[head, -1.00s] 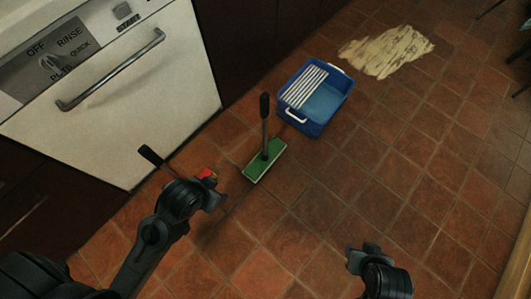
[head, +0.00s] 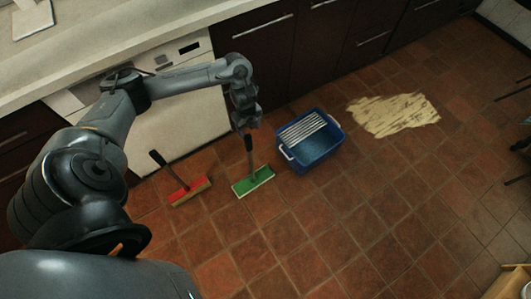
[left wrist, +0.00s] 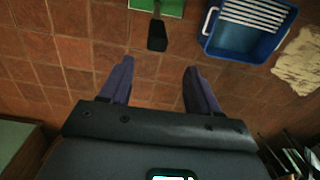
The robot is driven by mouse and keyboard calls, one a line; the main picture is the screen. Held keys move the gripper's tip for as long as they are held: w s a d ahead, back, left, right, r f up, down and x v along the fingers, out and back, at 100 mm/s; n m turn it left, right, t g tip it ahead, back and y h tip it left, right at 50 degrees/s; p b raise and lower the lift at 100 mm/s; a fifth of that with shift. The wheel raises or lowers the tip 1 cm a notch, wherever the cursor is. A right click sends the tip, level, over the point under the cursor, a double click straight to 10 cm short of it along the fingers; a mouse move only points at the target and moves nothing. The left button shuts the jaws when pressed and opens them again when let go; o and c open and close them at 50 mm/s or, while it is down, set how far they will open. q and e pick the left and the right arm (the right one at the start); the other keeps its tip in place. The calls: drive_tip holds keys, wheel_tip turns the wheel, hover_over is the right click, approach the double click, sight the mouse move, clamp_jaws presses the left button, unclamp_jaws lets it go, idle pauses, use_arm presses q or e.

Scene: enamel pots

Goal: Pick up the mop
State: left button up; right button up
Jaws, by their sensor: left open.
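The mop has a flat green head (head: 253,181) on the floor and a dark handle (head: 249,148) standing up from it. My left gripper (head: 246,121) is above the top of the handle in the head view. In the left wrist view my left gripper (left wrist: 159,65) has its two fingers spread with nothing between them. The black handle end (left wrist: 157,36) shows just beyond the fingertips, roughly centred on the gap, and part of the green head (left wrist: 170,8) is at the top edge. My right gripper is not in view.
A red-headed brush (head: 190,193) with a dark handle lies left of the mop. A blue bucket (head: 318,164) with a white wringer stands right of it. A pale spill (head: 395,114) covers the floor farther right. The dishwasher (head: 180,125) and dark cabinets are behind.

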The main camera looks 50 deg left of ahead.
sight(248, 139)
use_arm(q)
drive_tip(key=shift+a, duration=0.3)
drive_tip(key=f+b, duration=0.1)
drive_tip(key=f, duration=0.2)
drive_tip(key=f+b, duration=0.1)
drive_tip(key=shift+s+a+f+b, duration=0.1)
drive_tip(key=shift+s+f+b, duration=0.1)
drive_tip(key=shift+s+b, duration=0.15)
drive_tip(key=shift+w+f+b, duration=0.15)
drive_tip(key=shift+f+b, duration=0.15)
drive_tip(key=shift+f, duration=0.3)
wheel_tip(248, 139, down, 4)
drive_tip(key=b, duration=0.3)
drive_tip(key=shift+a, duration=0.15)
drive_tip(key=shift+f, duration=0.3)
drive_tip(key=shift+r, duration=0.1)
drive_tip(key=shift+c, duration=0.8)
clamp_jaws()
